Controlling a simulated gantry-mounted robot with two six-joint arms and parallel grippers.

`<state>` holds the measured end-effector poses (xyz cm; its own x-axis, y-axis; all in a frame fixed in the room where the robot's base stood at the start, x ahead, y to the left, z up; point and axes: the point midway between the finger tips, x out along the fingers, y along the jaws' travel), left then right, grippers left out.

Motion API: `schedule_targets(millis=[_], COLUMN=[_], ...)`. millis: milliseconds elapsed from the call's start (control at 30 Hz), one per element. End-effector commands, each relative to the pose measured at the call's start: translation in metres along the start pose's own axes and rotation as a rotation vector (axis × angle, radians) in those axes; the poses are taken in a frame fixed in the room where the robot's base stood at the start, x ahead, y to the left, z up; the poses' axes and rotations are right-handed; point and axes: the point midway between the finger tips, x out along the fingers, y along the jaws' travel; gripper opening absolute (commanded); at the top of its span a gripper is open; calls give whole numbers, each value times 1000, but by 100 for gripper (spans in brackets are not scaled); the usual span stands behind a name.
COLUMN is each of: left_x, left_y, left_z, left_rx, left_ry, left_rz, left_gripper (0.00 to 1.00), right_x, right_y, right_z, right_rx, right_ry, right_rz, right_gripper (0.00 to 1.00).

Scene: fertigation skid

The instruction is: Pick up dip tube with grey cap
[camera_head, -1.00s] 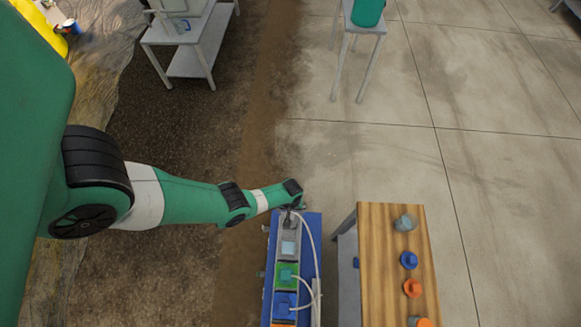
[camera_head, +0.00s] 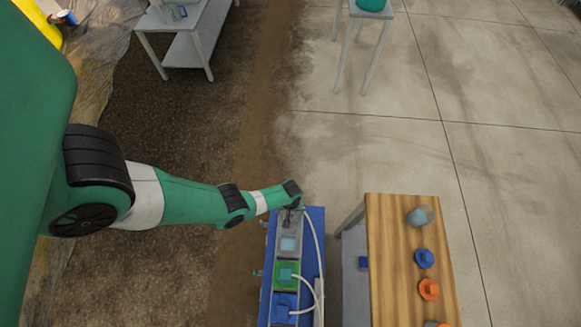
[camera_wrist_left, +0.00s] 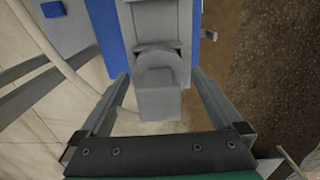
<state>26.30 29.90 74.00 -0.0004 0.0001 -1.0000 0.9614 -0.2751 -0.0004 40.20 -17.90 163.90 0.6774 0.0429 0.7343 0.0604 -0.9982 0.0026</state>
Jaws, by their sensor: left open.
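The grey cap (camera_wrist_left: 160,75) of what looks like the dip tube shows in the left wrist view as a rounded grey piece with a block below it. In the head view, a grey container (camera_head: 289,243) stands at the far end of the blue skid (camera_head: 315,235), under my left wrist. My left gripper (camera_wrist_left: 160,80) is open, with one finger on each side of the grey cap. I cannot tell whether the fingers touch it. The tube itself is hidden. My right gripper is not in view.
A green container (camera_head: 286,274) and a blue one (camera_head: 284,307) follow along the skid. A white hose (camera_head: 319,250) loops beside them. To the right, a wooden-topped bench (camera_head: 390,260) holds a grey piece (camera_head: 419,215), a blue cap (camera_head: 424,258) and an orange cap (camera_head: 428,289).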

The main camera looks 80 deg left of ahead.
Motion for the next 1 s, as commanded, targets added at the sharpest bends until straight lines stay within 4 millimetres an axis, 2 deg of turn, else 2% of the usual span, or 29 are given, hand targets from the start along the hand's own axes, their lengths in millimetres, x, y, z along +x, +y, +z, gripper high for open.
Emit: schedule_targets(millis=[167,733,1000], left_x=[-1,-1,-2], left_y=[0,0,0], left_z=[0,0,0], left_rx=[0,0,0], left_ry=[0,0,0], left_rz=[0,0,0], left_gripper=[100,0,0], right_x=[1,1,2], right_y=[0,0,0], right_z=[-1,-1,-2], right_rx=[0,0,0], right_ry=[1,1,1], right_rz=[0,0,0], right_gripper=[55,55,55])
